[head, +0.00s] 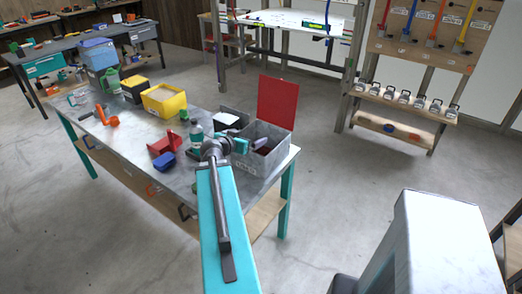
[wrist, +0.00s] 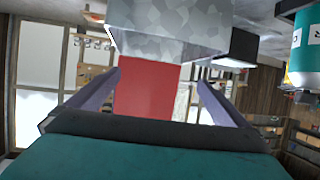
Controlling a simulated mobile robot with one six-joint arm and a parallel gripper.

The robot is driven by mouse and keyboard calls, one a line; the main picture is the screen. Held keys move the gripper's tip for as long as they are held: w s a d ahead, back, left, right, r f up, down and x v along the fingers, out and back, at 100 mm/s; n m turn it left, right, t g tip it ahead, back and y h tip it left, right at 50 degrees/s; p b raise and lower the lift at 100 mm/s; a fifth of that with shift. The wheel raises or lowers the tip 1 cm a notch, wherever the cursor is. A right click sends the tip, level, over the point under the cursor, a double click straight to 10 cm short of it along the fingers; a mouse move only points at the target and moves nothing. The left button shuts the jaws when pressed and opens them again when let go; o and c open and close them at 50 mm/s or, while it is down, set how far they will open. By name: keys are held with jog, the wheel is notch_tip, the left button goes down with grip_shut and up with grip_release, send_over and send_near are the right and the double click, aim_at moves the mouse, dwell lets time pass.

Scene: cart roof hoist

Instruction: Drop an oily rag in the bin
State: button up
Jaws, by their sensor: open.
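A grey metal bin (head: 265,162) stands at the right end of the workbench, with its red lid (head: 278,102) standing open behind it. Something dark reddish shows inside the bin; I cannot tell whether it is a rag. My gripper (head: 242,146) is at the bin's left side, near its rim, partly hidden by my arm. In the wrist view my gripper (wrist: 159,80) is open, its fingers apart with nothing visible held. The grey bin wall (wrist: 165,40) and the red lid (wrist: 145,95) show beyond the fingers. I cannot clearly make out a rag.
A teal-and-white bottle (head: 196,132), a red holder (head: 163,144), a blue block (head: 164,161) and a yellow bin (head: 164,101) stand on the workbench (head: 130,140). Floor in front is clear.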

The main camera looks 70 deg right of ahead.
jog(key=shift+a+r+p, duration=0.25)
jog(key=shift+a+p, duration=0.2)
jog(key=shift+p, duration=0.05)
dwell(0.8)
